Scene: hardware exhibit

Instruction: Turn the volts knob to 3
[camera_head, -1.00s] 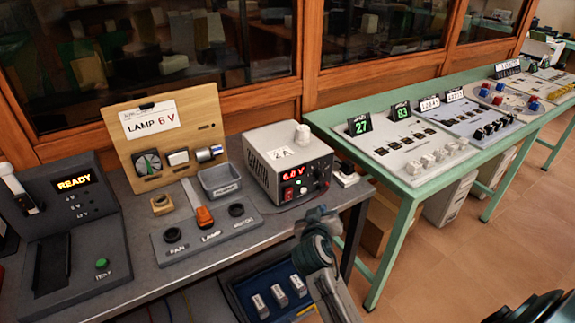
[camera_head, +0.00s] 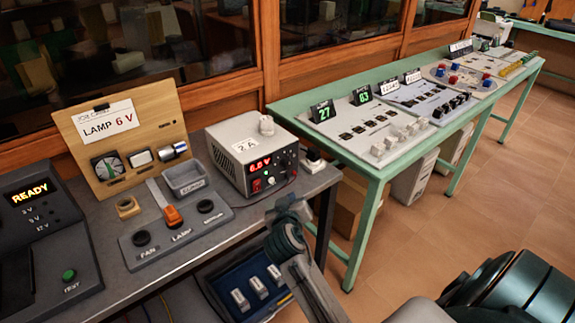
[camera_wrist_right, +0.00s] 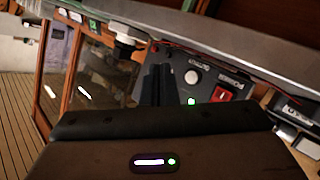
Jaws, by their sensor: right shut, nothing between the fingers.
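The grey power supply (camera_head: 225,150) stands on the dark bench with a red 6.0 V display (camera_head: 260,165). My left gripper is out of view.
A green table (camera_head: 375,170) stands right. A blue tray (camera_head: 225,290) lies below.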

